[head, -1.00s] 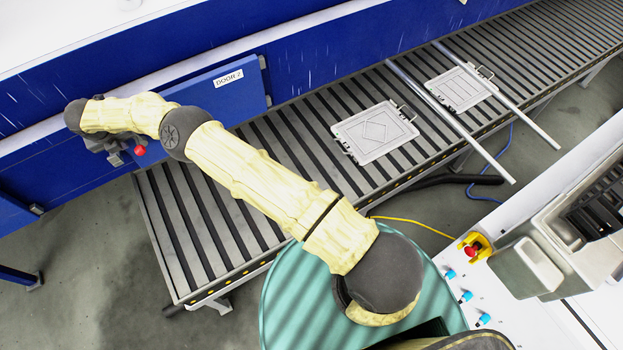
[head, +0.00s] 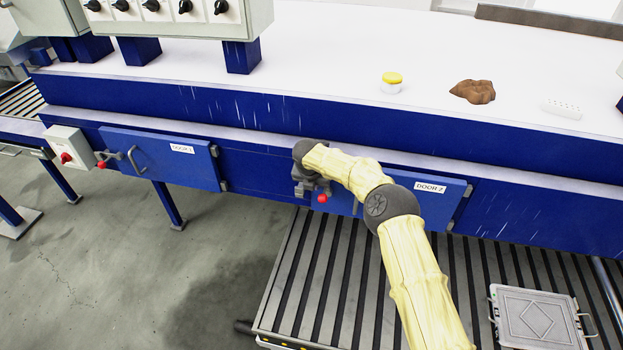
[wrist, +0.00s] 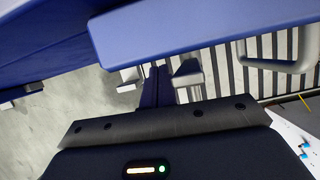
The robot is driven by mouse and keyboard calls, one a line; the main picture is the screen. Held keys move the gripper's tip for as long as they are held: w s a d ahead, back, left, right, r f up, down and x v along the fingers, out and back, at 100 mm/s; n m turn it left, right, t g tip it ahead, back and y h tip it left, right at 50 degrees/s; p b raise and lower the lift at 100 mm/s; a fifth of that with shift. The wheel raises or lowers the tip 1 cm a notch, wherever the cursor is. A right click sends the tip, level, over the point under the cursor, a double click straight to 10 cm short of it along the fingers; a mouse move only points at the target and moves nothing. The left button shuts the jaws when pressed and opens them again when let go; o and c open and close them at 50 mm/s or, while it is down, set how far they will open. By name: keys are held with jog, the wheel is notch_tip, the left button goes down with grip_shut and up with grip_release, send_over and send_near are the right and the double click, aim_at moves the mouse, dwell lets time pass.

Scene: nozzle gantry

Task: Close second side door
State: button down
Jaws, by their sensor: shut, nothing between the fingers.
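The second side door (head: 400,205), a blue panel labelled DOOR 2, is on the blue machine side in the head view, with hinges at its right end. It lies close along the machine side; I cannot tell if it is fully flush. My arm covers part of it. My gripper (head: 310,188) is at the door's left end, beside a red knob (head: 322,198). In the wrist view my gripper (wrist: 157,85) has its dark fingers together and empty, just below the edge of a blue panel (wrist: 200,30). A pale handle (wrist: 281,55) shows at right. Contact is unclear.
A first door (head: 163,158) with a handle and red knob is on the left of the machine. A slatted roller conveyor (head: 310,290) runs below, bearing a grey plate (head: 538,318). Open grey floor (head: 130,260) lies at left.

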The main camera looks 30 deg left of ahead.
jog(key=s+r+b, duration=0.4)
jog(key=s+r, duration=0.3)
jog(key=r, duration=0.2)
jog(key=w+d+r+n+t+y, duration=0.1)
jog(key=w+d+r+n+t, duration=0.4)
jog(key=w+d+r+n, duration=0.25)
jog(key=s+d+r+n+t+y, duration=0.15)
jog(key=d+r+n, duration=0.25)
jog(key=d+n, duration=0.65)
jog(key=s+d+f+n+g+h, duration=0.1)
jog(key=s+d+f+n+g, duration=0.3)
jog(key=s+d+n, duration=0.4)
jog(key=s+d+f+n+g+h, duration=0.2)
jog(key=s+d+f+n+g, duration=0.2)
jog(key=s+d, duration=1.5)
jog(key=d+n, duration=0.3)
jog(key=shift+s+n, duration=0.4)
